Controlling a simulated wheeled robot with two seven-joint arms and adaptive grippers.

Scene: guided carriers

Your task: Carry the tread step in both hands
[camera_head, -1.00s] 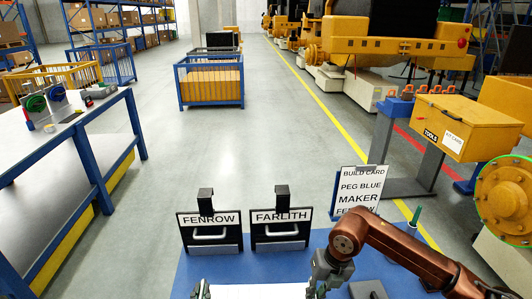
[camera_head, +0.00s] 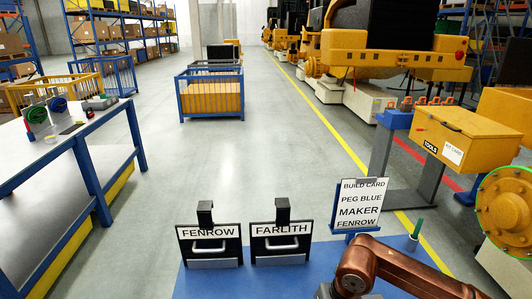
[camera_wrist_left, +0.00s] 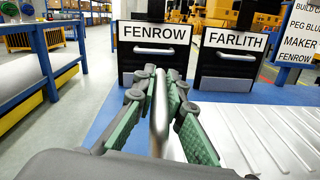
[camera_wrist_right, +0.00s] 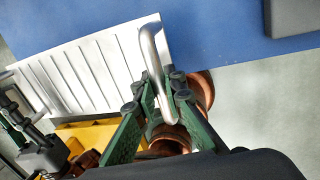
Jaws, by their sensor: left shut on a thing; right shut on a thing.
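The tread step is a silver ribbed plate (camera_wrist_left: 265,135) with a bar handle at each end; it also shows in the right wrist view (camera_wrist_right: 85,75). In the left wrist view my left gripper (camera_wrist_left: 160,85) is shut around one handle (camera_wrist_left: 160,120). In the right wrist view my right gripper (camera_wrist_right: 155,92) is shut around the other handle (camera_wrist_right: 150,45). The step and both grippers are out of the head view. I cannot tell whether the step touches the blue surface. Two black holders read FENROW (camera_head: 208,232) and FARLITH (camera_head: 281,229).
The blue surface (camera_head: 330,258) holds a build card (camera_head: 360,204) reading PEG BLUE, MAKER FENROW. A workbench (camera_head: 60,135) stands at left. A yellow tool box (camera_head: 465,132) and machinery stand at right. Open floor lies beyond, with a blue crate (camera_head: 211,93).

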